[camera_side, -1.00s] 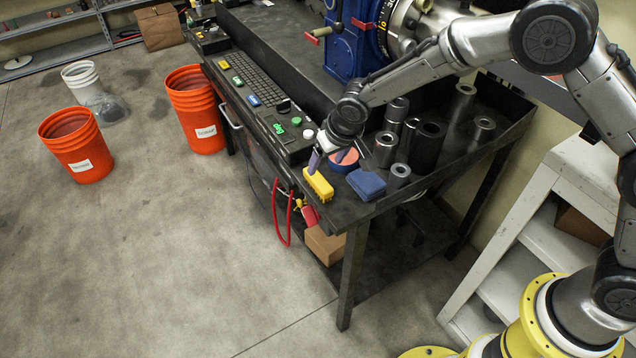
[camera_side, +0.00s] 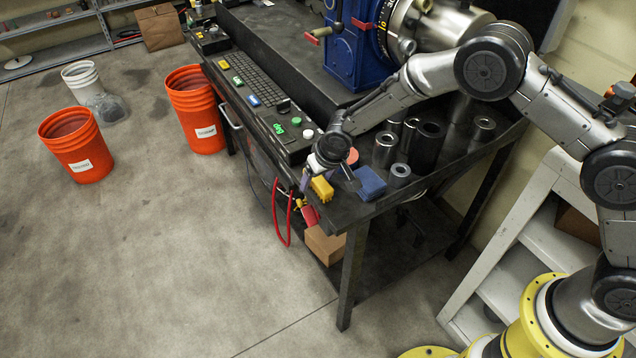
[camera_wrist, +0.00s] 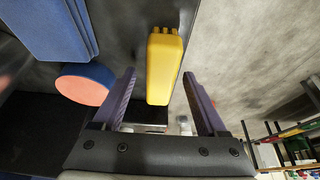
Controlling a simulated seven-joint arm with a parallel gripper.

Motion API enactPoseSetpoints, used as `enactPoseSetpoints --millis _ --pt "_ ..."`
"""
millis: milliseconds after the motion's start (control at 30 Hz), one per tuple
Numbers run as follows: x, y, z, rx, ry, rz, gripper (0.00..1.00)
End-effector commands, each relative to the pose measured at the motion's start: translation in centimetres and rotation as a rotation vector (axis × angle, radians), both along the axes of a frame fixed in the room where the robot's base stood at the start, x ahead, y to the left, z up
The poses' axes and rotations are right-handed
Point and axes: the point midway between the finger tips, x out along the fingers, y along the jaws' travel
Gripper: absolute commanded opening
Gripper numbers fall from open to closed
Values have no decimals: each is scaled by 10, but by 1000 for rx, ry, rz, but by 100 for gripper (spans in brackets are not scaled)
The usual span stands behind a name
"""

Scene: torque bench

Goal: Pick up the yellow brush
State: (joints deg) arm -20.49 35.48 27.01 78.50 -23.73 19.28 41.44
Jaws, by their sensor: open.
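The yellow brush (camera_side: 321,188) lies near the front corner of the dark bench in the side view. My gripper (camera_side: 318,186) is over that corner, right at the brush, and hides part of it. In the wrist view the yellow brush (camera_wrist: 164,66) points lengthwise toward my gripper (camera_wrist: 160,90). Its two purple fingers are spread apart, and the near end of the brush lies between them. The fingers look clear of the brush's sides. How high the fingertips are above the bench is hard to tell.
A blue block (camera_side: 368,184) and a round orange-topped blue thing (camera_wrist: 83,85) lie close beside the brush. Several metal cylinders (camera_side: 399,174) stand farther back. The bench edge is close on the brush's other side, with open floor (camera_side: 200,250) beyond.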

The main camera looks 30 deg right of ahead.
Motion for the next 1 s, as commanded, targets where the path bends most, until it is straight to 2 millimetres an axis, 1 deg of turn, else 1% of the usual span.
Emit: enactPoseSetpoints --millis 767,800,833,967,1000 --pt "0 0 -5 0 0 0 75" --pt "0 0 -5 0 0 0 73" --pt "0 0 -5 0 0 0 68" --pt "0 0 -5 0 0 0 44" --pt "0 0 -5 0 0 0 37"
